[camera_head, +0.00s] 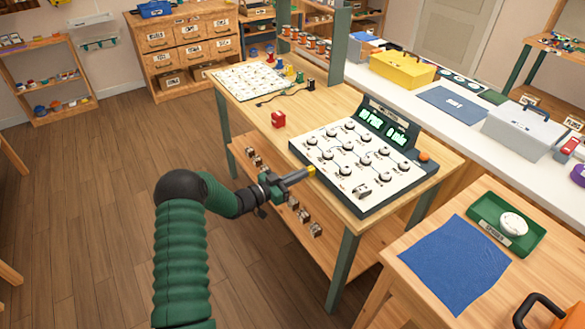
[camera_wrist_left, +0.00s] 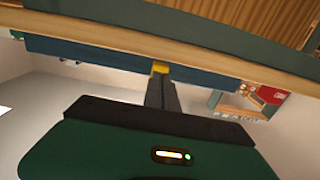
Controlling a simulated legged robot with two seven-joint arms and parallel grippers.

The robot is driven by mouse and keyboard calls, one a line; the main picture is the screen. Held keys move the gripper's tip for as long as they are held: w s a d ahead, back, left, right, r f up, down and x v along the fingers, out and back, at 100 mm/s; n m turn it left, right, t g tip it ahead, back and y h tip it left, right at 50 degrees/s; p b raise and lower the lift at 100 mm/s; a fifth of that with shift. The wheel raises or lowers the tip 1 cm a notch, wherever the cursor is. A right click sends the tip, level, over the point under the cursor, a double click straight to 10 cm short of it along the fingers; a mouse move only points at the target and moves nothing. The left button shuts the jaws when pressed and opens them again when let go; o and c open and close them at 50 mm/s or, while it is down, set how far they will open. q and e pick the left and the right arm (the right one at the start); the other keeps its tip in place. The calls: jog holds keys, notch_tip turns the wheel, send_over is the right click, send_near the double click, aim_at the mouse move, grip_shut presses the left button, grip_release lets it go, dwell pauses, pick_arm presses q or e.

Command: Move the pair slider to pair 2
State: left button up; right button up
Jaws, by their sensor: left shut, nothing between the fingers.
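The dial console (camera_head: 345,165) is a white sloped panel in a dark case with several black knobs joined by lines. Its raised display (camera_head: 382,127) shows green text, partly legible as "PAIR". A small labelled control (camera_head: 362,191) sits near the panel's front edge; I cannot tell whether it is the pair slider. My left gripper (camera_head: 311,171) is shut and empty, its yellow tip at the console's front left edge. In the left wrist view the yellow tip (camera_wrist_left: 160,68) is close to the dark case side (camera_wrist_left: 95,58); contact cannot be told. My right gripper is not in view.
Small items sit on the shelf below. A blue cloth (camera_head: 455,264) and a green tray (camera_head: 506,225) lie on the right table.

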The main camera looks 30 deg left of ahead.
pick_arm(q)
jog(key=shift+o, duration=1.2)
jog(key=shift+w+d+r, duration=0.2)
jog(key=shift+d+r, duration=0.25)
jog(key=shift+d, duration=0.15)
jog(key=shift+o, duration=1.1)
jog(key=shift+a+f, duration=0.15)
jog(key=shift+f, duration=0.05)
jog(key=shift+o, duration=1.3)
jog(key=shift+s+a+f+p, duration=0.4)
jog(key=shift+s+a+f, duration=0.25)
jog(key=shift+a, duration=0.25)
jog(key=p+v, duration=0.2)
jog(key=v, duration=1.5)
jog(key=shift+s+f+p, duration=0.15)
jog(key=shift+f+p, duration=0.05)
jog(key=shift+p, duration=0.2)
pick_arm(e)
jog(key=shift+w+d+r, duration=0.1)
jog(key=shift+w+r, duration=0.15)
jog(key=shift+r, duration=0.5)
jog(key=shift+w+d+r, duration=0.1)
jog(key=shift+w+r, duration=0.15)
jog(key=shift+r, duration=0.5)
pick_arm(q)
jog(key=shift+a, duration=0.15)
